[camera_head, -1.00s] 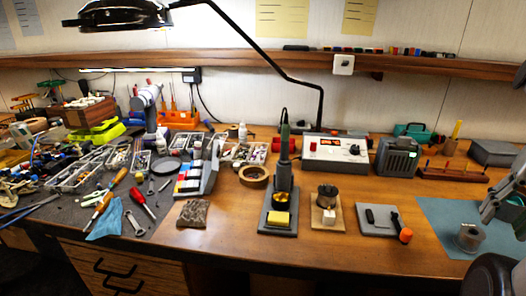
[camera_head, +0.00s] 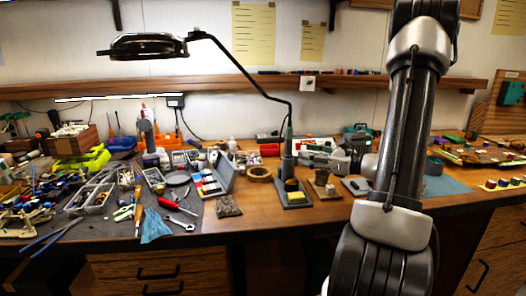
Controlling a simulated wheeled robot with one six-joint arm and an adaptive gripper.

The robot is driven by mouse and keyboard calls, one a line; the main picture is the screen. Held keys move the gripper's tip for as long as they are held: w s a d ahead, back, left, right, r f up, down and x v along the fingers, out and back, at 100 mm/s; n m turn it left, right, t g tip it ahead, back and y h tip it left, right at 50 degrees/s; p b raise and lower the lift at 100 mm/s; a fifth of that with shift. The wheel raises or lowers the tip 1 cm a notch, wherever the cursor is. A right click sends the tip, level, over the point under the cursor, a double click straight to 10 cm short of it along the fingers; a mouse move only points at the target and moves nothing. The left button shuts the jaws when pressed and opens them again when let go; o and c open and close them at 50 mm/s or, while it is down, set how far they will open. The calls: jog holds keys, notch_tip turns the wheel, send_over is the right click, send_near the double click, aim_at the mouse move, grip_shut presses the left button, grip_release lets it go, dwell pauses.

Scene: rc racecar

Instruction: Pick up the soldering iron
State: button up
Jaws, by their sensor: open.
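The soldering iron (camera_head: 289,137) stands upright in its holder, with its grey-green handle and dark cord at the top. The holder's grey base (camera_head: 304,204) carries a yellow sponge (camera_head: 296,197) and rests on the wooden bench. My arm fills the right of the middle in front. My gripper (camera_head: 306,156), small and grey, reaches left from behind the arm, just right of the iron's handle. It is open and appears empty. Its fingers blend with the grey box behind, so I cannot tell if they touch the iron.
A tape roll (camera_head: 259,172) lies left of the holder, and a wire spool stand (camera_head: 324,190) is to its right. A black lamp (camera_head: 147,46) reaches overhead. Hand tools crowd the left side of the bench (camera_head: 255,216). A blue mat (camera_head: 446,186) lies right of my arm.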

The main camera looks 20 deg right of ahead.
aim_at(289, 155)
jog(key=shift+m+t, duration=0.5)
jog(key=shift+m, duration=0.1)
jog(key=x, duration=0.3)
jog(key=r+x, duration=0.1)
jog(key=x, duration=0.4)
jog(key=shift+w+d+r, duration=0.15)
jog(key=shift+w+r, duration=0.15)
jog(key=shift+w, duration=0.1)
grip_shut()
